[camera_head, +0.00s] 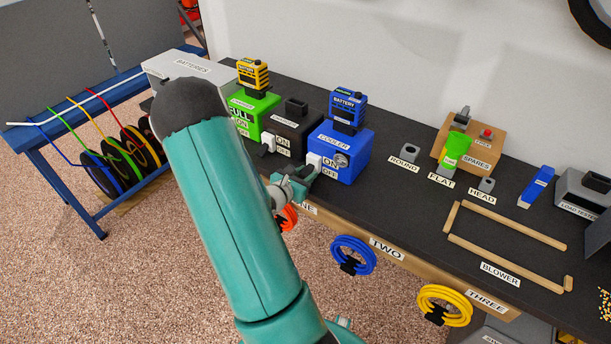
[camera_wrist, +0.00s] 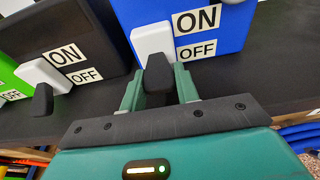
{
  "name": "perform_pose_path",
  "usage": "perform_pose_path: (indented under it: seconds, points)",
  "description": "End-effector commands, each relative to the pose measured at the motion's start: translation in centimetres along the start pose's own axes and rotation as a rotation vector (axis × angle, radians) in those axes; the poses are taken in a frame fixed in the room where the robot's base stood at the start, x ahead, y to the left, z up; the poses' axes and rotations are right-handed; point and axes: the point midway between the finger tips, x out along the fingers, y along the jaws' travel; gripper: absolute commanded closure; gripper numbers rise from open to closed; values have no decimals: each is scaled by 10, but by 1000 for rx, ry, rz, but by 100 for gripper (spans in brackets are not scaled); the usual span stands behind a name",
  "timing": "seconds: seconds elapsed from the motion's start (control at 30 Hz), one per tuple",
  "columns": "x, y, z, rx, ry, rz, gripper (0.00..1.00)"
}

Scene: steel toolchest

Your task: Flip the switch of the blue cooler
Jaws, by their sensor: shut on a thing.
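The blue cooler (camera_head: 342,160) stands near the front of the bench with a blue battery (camera_head: 346,106) on top. Its white switch box (camera_wrist: 153,42) is on its front, beside ON and OFF labels (camera_wrist: 198,49). A black switch lever (camera_wrist: 157,72) sticks out from it towards me. My gripper (camera_wrist: 158,88) has its two green fingers on either side of this lever and is shut on it. In the head view my gripper (camera_head: 300,181) is at the cooler's front, partly hiding the switch. I cannot tell whether the lever sits at ON or OFF.
Left of the cooler stands a black charger (camera_head: 288,130) with its own switch lever (camera_wrist: 43,99) close to my gripper. A green charger (camera_head: 253,112) is beyond it. Colored hose coils (camera_head: 353,255) hang below the bench edge. The bench right of the cooler is mostly clear up to the small holders.

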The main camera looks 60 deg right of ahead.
Motion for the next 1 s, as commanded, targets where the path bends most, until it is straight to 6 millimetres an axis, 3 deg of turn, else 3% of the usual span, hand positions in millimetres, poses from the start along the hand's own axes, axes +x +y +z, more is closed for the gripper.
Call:
perform_pose_path:
  seconds: [0.4,1.0]
  points:
    - [-4,0,18,5,360,1,92]
    - [-4,1,26,2,580,2,92]
